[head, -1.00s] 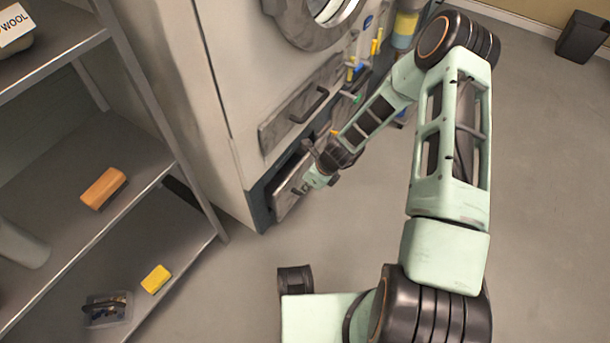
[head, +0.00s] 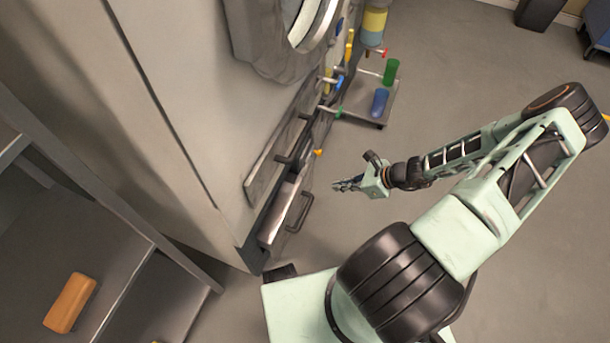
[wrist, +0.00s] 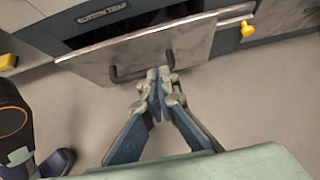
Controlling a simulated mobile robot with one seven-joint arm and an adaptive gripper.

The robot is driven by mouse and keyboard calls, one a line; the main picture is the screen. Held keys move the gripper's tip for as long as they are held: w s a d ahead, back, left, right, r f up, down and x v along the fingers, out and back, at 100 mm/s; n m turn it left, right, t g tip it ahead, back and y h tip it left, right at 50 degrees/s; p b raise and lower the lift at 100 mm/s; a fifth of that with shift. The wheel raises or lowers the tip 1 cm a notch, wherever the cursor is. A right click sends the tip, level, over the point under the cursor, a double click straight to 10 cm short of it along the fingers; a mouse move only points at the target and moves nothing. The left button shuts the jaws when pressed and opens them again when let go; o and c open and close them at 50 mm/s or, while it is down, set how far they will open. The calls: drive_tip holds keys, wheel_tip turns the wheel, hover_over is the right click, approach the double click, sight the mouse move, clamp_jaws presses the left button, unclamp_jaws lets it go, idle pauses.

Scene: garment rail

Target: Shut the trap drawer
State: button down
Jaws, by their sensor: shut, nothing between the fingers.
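The trap drawer (head: 284,207) is low on the grey machine, with a metal front and a dark bar handle (head: 301,213). In the wrist view its front (wrist: 190,42) crosses the top, below a label plate (wrist: 103,12) ending in "TRAP".
A shelf rack with an orange block (head: 70,302) stands at the left. Behind the gripper a low trolley (head: 372,108) holds green and blue cylinders. A yellow knob (wrist: 247,28) is right of the drawer. Open floor lies in front and to the right.

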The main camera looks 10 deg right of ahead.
sight(300, 185)
drive_tip(key=b+x, duration=0.1)
drive_tip(key=x, duration=0.3)
drive_tip(key=r+b+x, duration=0.1)
drive_tip(key=x, duration=0.3)
drive_tip(key=a+b+x, duration=0.1)
drive_tip(key=x, duration=0.2)
drive_tip(key=shift+w+a+f+b, duration=0.1)
drive_tip(key=shift+w+a+b, duration=0.25)
drive_tip(key=shift+w, duration=0.2)
drive_tip(key=shift+w+a, duration=0.4)
drive_tip(key=shift+a, duration=0.05)
drive_tip(key=shift+w+a, duration=0.3)
drive_tip(key=shift+a, duration=0.15)
drive_tip(key=w+a, duration=0.2)
drive_tip(key=a, duration=0.1)
drive_tip(key=shift+w+a+p, duration=0.15)
drive_tip(key=shift+w+p, duration=0.1)
drive_tip(key=shift+p, duration=0.05)
